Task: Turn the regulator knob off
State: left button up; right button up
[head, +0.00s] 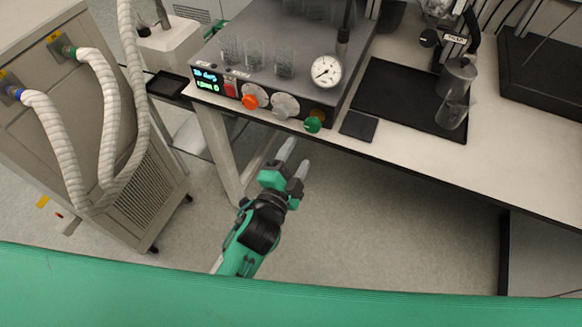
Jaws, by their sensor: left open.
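A grey reactor unit (300,60) stands on the bench, with a row of controls along its front. An orange knob (249,102) is at the left of the row, a grey dial (285,106) is in the middle, and a green knob (313,124) is at the right end. I cannot tell from labels which one is the regulator knob. A round white pressure gauge (326,71) stands above the green knob. My left gripper (294,158) is open and empty, in front of and below the bench edge, apart from the knobs. My right gripper is not in view.
A lit display (206,80) and a red switch (230,88) are left of the knobs. Glass beakers (284,62) sit on the unit. A small dark pad (359,125) and a black mat (400,98) lie at right. A chiller with hoses (105,110) stands at left.

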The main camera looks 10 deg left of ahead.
pick_arm(q)
jog(key=v, duration=0.2)
jog(key=shift+s+a, duration=0.15)
jog(key=shift+s, duration=0.2)
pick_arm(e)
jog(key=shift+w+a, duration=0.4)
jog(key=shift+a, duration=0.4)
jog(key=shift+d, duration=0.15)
